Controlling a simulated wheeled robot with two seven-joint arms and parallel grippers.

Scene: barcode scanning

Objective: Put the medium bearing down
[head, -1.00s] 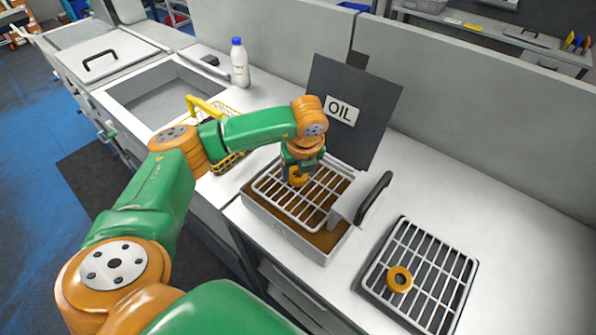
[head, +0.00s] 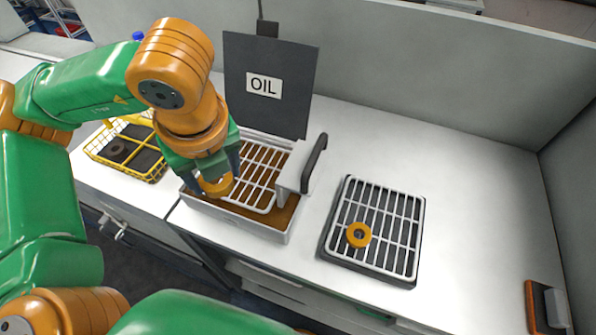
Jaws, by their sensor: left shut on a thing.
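My left gripper (head: 214,182) is shut on an orange ring, the medium bearing (head: 216,187). It holds the bearing over the left side of the oil tray (head: 255,226), which has a white wire rack (head: 262,172) above brown oil. The jaws partly hide the bearing, and the gap between it and the rack is hard to judge. A second orange ring (head: 358,235) lies flat on the drain rack (head: 385,262) to the right, near its front left. My right gripper is not in view.
A black board marked OIL (head: 268,75) stands behind the tray. A dark handle (head: 314,164) rises at its right. A yellow wire basket (head: 128,165) with a dark ring inside stands to the left. The counter (head: 480,200) right of the drain rack is clear.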

